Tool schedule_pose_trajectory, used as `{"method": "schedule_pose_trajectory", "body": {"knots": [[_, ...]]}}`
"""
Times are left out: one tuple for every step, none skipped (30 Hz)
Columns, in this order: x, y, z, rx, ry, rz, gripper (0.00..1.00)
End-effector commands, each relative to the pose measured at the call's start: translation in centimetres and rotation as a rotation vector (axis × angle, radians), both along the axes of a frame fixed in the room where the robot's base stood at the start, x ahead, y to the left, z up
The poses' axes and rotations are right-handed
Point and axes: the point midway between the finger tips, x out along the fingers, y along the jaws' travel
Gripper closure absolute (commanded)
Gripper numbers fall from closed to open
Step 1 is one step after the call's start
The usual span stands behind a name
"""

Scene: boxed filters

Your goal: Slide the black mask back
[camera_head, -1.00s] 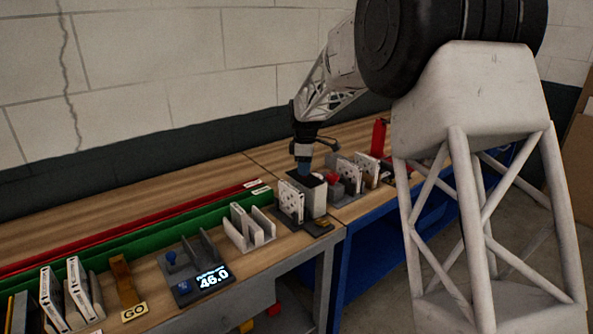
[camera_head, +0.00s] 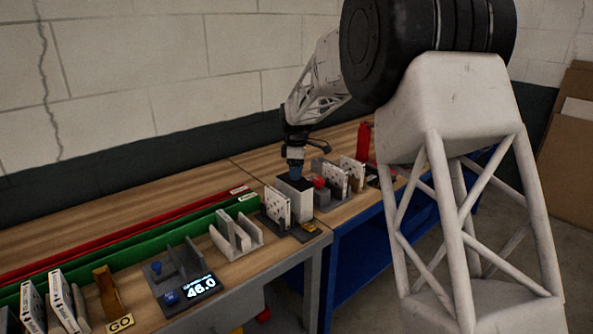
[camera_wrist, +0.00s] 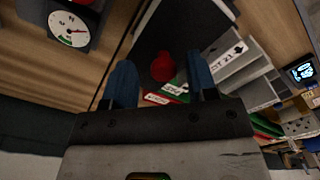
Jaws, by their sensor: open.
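The black mask (camera_head: 283,184) is a flat dark piece on top of a grey box (camera_head: 295,203) near the bench joint. In the wrist view the mask (camera_wrist: 180,35) is a black surface with a round red knob (camera_wrist: 163,66) on it. My gripper (camera_head: 295,173) points down at the top of the box. In the wrist view its two blue fingers (camera_wrist: 160,68) stand apart, with the knob between them. I see a gap on each side of the knob, so the gripper is open. The head view hides the knob behind the fingers.
A white speckled filter (camera_head: 277,206) stands left of the box. A red-topped gauge block (camera_head: 320,190) and more filters (camera_head: 335,177) stand close on its right. A grey slotted rack (camera_head: 237,237) and a 46.0 display (camera_head: 201,287) are further left. Bare wood lies behind.

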Motion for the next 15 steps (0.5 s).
{"method": "schedule_pose_trajectory", "body": {"knots": [[0.0, 0.0, 0.2, 0.000, -0.001, 0.000, 0.47], [0.0, 0.0, 0.3, 0.000, -0.001, 0.000, 0.47], [0.0, 0.0, 0.5, 0.000, -0.001, 0.000, 0.47], [0.0, 0.0, 0.7, 0.000, -0.001, 0.000, 0.47], [0.0, 0.0, 0.9, 0.000, -0.001, 0.000, 0.47], [0.0, 0.0, 1.3, 0.001, -0.002, 0.000, 0.47], [0.0, 0.0, 1.6, 0.001, -0.002, 0.000, 0.47], [0.0, 0.0, 1.9, 0.001, -0.003, 0.000, 0.47], [0.0, 0.0, 2.3, 0.001, -0.002, 0.000, 0.47], [0.0, 0.0, 2.7, 0.001, -0.002, 0.000, 0.47], [0.0, 0.0, 3.1, 0.001, -0.002, 0.000, 0.47], [0.0, 0.0, 3.6, 0.001, -0.003, 0.000, 0.47], [0.0, 0.0, 4.0, 0.001, -0.003, 0.000, 0.47], [0.0, 0.0, 4.4, 0.001, -0.003, 0.000, 0.47], [0.0, 0.0, 4.9, 0.001, -0.002, 0.000, 0.47]]}}
